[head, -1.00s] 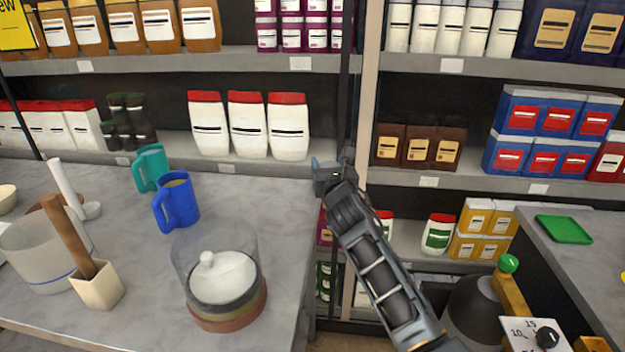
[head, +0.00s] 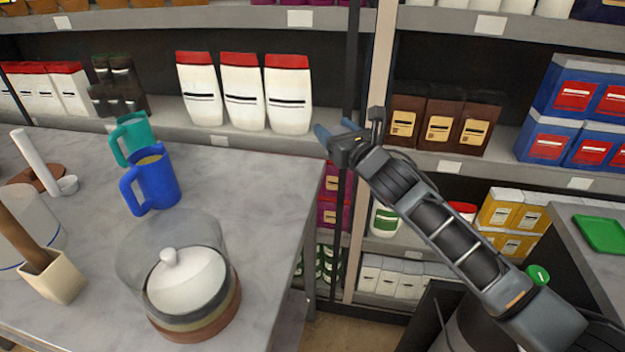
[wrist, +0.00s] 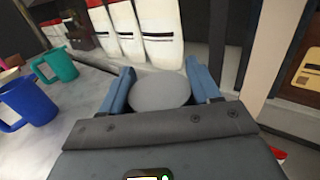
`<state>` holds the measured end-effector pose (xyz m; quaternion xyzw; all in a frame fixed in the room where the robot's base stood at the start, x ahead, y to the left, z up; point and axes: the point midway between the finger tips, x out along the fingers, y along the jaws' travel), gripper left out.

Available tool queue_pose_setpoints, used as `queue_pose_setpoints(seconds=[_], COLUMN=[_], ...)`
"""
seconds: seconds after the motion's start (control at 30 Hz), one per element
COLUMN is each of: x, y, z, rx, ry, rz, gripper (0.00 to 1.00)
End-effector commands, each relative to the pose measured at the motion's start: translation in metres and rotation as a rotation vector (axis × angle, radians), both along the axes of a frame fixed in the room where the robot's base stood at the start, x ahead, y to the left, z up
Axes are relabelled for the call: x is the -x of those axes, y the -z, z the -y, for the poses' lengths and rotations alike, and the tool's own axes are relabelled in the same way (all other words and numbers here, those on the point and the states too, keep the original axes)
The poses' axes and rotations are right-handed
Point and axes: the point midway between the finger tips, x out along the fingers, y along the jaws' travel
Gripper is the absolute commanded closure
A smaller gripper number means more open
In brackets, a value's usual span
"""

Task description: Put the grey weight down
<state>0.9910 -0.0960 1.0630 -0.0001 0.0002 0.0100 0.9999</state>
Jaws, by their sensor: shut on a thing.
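My gripper (head: 338,133) is raised beside the right edge of the grey table (head: 250,170), in front of the shelves. In the wrist view, my gripper (wrist: 160,88) is shut on the grey weight (wrist: 160,91), a round flat-topped grey piece between the two blue fingers. The weight does not show clearly in the head view. A clear glass jar (head: 150,245) with a white knobbed piece inside stands on the table on a reddish-brown base.
A blue mug (head: 155,185) and a teal mug (head: 133,137) stand on the table left of my gripper. A beige square pot (head: 58,280) stands at the left. White red-topped packages (head: 243,92) line the shelf behind. The table's right part is clear.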

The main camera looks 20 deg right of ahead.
Motion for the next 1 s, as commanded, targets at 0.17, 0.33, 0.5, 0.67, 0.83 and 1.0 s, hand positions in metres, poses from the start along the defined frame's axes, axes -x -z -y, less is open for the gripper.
queue_pose_setpoints(seconds=[0.17,0.33,0.5,0.67,0.83,1.0], x=[-0.009,-0.021,-0.032,-0.042,-0.052,-0.058], y=[0.012,0.027,0.039,0.052,0.064,0.069], z=[-0.021,-0.04,-0.058,-0.075,-0.091,-0.1], rx=[-0.003,-0.003,0.0,0.0,0.001,0.001], ry=[-0.012,-0.011,-0.012,-0.011,-0.01,-0.008], rz=[0.0,0.001,0.002,0.002,0.002,0.002], gripper=[0.84,0.84,0.84,0.84,0.84,0.84])
